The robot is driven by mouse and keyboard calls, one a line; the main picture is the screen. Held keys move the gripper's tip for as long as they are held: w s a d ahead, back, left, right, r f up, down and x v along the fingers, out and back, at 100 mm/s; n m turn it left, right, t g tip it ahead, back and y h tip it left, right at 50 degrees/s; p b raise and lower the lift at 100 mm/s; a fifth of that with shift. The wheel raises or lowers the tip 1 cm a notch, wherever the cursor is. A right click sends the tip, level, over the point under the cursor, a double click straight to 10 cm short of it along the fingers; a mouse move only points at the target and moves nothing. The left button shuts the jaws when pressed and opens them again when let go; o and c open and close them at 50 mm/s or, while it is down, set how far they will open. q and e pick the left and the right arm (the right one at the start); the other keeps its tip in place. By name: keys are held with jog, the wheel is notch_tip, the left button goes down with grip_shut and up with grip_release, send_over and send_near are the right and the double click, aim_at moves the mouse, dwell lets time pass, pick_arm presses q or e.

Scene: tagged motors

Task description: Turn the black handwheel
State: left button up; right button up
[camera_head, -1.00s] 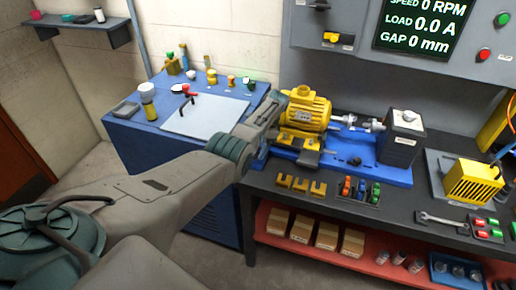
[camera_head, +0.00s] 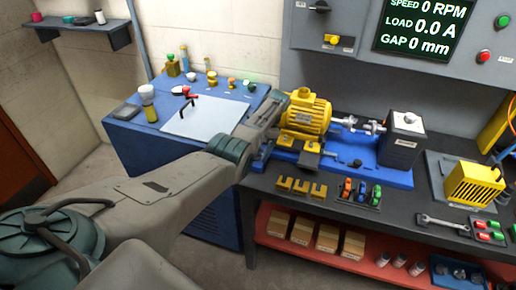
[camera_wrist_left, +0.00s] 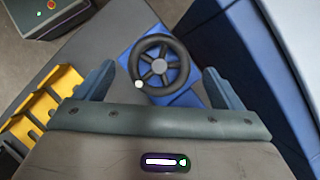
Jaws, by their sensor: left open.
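The black handwheel (camera_wrist_left: 161,40) shows in the left wrist view. It has spokes, a grey hub and a small pale knob on its near rim, and it sits on a blue base at the bench's end. My left gripper (camera_wrist_left: 158,70) is open, with one finger on each side of the wheel and visible gaps between. I cannot tell whether the fingers are level with the rim. In the head view my left gripper (camera_head: 260,152) is beside the yellow motor (camera_head: 306,114), and the handwheel is hidden behind my arm. My right gripper is not in view.
The blue motor base (camera_head: 390,174) stands on the dark bench (camera_head: 400,208). Yellow brackets (camera_head: 301,187) and a rack of coloured parts (camera_head: 360,192) lie in front. A blue side table (camera_head: 130,128) stands left. A wrench (camera_head: 440,222) and yellow box (camera_head: 474,185) are at right.

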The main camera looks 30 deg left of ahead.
pick_arm(q)
jog(key=b+v, duration=0.3)
jog(key=v, duration=0.7)
jog(key=shift+w, duration=0.1)
